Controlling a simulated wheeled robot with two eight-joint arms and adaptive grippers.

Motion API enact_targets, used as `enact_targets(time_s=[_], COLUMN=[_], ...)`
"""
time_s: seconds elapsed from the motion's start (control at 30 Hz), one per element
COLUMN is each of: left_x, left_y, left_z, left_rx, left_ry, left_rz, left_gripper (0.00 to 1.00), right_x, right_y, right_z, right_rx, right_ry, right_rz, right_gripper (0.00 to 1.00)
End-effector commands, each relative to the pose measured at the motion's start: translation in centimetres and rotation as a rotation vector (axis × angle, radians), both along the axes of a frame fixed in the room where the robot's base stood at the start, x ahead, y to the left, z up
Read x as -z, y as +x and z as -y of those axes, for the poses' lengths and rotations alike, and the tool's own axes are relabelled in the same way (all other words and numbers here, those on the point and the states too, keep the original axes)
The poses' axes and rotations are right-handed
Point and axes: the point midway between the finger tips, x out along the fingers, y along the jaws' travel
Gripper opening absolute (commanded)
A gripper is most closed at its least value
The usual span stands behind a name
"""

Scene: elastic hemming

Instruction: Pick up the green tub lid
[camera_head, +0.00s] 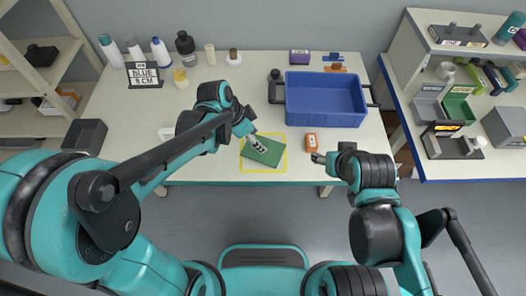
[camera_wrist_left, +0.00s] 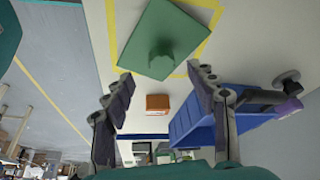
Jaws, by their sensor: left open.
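The green tub lid (camera_head: 268,153) is a flat green plate lying within a yellow square outline on the table, near its front edge. In the left wrist view the lid (camera_wrist_left: 180,55) shows a raised green knob in its middle. My left gripper (camera_head: 259,147) is over the lid in the head view. In the wrist view its two fingers (camera_wrist_left: 163,88) are spread apart with nothing between them, and the lid lies beyond their tips. My right gripper (camera_head: 317,158) is by the table's front edge, right of the lid; its fingers are too small to judge.
A blue tub (camera_head: 325,119) stands behind and right of the lid. A small orange box (camera_head: 311,137) lies between the lid and my right gripper. Shelving with bins is at the right.

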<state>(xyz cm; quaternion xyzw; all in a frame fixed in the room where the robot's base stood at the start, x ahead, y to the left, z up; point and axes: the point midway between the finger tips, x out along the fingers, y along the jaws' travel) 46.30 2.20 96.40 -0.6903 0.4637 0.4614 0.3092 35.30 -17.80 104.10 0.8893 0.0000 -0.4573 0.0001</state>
Motion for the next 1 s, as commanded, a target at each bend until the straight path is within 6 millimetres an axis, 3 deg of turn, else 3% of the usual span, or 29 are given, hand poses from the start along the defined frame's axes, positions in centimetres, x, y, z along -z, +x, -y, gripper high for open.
enact_targets(time_s=[0.4, 0.67, 0.7, 0.9, 1.0], left_x=[5.1, 5.5, 5.5, 5.5, 5.5], left_y=[1.0, 1.1, 1.1, 1.1, 1.1], left_z=[2.0, 2.3, 2.3, 2.2, 2.2], left_rx=[-0.003, -0.005, -0.005, -0.005, -0.005], left_ry=[0.000, 0.000, 0.000, 0.000, 0.000], left_rz=[0.001, 0.001, 0.001, 0.001, 0.001], left_gripper=[0.57, 0.57, 0.55, 0.03, 0.03], right_x=[2.9, 2.9, 2.9, 2.9, 2.9], right_y=[0.0, 0.0, 0.0, 0.0, 0.0], right_z=[0.0, 0.0, 0.0, 0.0, 0.0], right_rx=[0.000, 0.000, 0.000, 0.000, 0.000], right_ry=[0.000, 0.000, 0.000, 0.000, 0.000], right_rz=[0.000, 0.000, 0.000, 0.000, 0.000], right_gripper=[0.58, 0.58, 0.58, 0.58, 0.58])
